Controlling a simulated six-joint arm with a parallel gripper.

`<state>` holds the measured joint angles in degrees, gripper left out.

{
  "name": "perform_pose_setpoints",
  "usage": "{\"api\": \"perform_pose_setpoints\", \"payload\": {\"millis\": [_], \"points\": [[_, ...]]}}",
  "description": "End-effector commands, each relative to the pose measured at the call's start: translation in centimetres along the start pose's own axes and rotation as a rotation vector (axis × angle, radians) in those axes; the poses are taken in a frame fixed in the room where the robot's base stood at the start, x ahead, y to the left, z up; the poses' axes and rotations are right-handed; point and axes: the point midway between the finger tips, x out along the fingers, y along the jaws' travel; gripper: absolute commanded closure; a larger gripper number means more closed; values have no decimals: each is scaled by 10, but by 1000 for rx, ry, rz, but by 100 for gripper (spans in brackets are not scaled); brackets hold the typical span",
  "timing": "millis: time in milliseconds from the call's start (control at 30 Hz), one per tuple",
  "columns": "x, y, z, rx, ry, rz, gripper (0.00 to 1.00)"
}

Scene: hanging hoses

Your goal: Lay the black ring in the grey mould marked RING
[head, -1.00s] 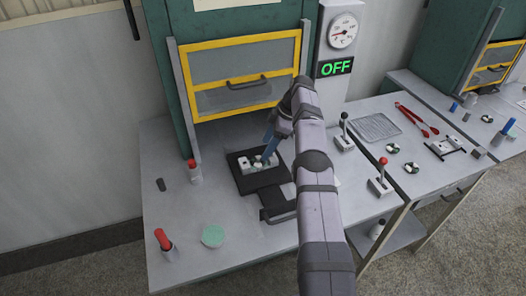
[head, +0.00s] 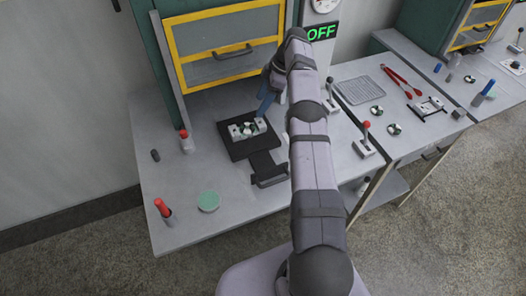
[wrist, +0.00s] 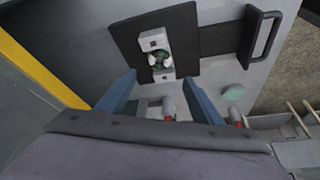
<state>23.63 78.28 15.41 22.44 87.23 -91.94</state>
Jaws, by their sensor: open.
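The grey mould (head: 236,134) sits on a black plate (head: 230,150) on the bench. In the wrist view the mould (wrist: 153,37) is a light block with a dark round piece (wrist: 161,60) in its middle. This may be the black ring, but it is too small to be sure, and no RING marking is legible. My gripper (head: 265,104) is above and to the right of the mould in the head view.
The black plate has a handle (head: 270,180). A yellow-framed guard (head: 228,52) stands behind it. A green disc (head: 208,201), red-topped pegs (head: 163,208) and a red-knobbed lever (head: 366,140) stand around. Red tongs (head: 403,82) and patterned discs (head: 377,110) lie at the right.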

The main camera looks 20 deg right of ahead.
Motion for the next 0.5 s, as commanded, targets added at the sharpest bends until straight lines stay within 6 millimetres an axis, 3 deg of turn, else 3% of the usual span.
{"api": "perform_pose_setpoints", "payload": {"millis": [267, 500], "points": [[-12, -10, -22, 134, -40, -6, 40], [-28, -47, -52, 368, -119, 4, 40]]}}
